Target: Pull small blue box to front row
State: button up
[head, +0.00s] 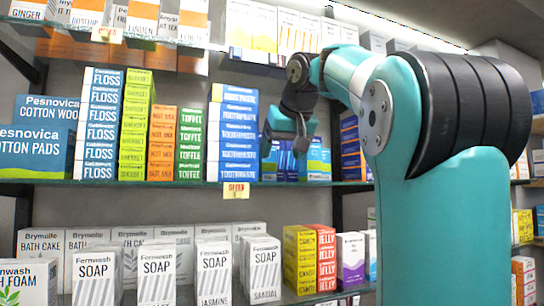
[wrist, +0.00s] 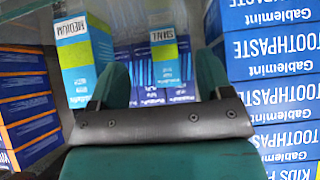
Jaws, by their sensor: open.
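In the wrist view, a small blue box with a yellow-green top part and a label that seems to read SMALL (wrist: 169,62) stands upright towards the back of the shelf. My gripper (wrist: 162,78) is open, its two fingers reaching into the shelf bay. The box shows between the fingers, beyond their tips, with no visible contact. A similar, larger-looking blue box labelled MEDIUM (wrist: 84,55) stands to the left, close to the left finger. In the head view my gripper (head: 286,140) is at the middle shelf, partly covering the blue boxes behind it.
A tall stack of blue toothpaste boxes (wrist: 272,85) stands close to the right finger. Blue and orange boxes (wrist: 25,105) are stacked at the left. Dark blue boxes (wrist: 143,73) lie around the small box. The glass shelf edge (head: 130,183) carries a price tag (head: 236,190).

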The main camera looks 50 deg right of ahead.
aim_at(266, 165)
jog(key=w+d, duration=0.1)
jog(key=w, duration=0.2)
jog(key=w+d+p, duration=0.1)
jog(key=w+d, duration=0.1)
jog(key=w, duration=0.1)
jog(key=w+d+p, duration=0.1)
jog(key=w+d, duration=0.1)
jog(key=w, duration=0.1)
jog(key=shift+d, duration=0.2)
jog(key=shift+w+d+f, duration=0.25)
jog(key=shift+w+f, duration=0.05)
jog(key=shift+f, duration=0.15)
jog(key=shift+c, duration=0.4)
jog(key=c, duration=0.9)
jog(key=shift+s+a, duration=0.1)
jog(key=shift+c, duration=0.2)
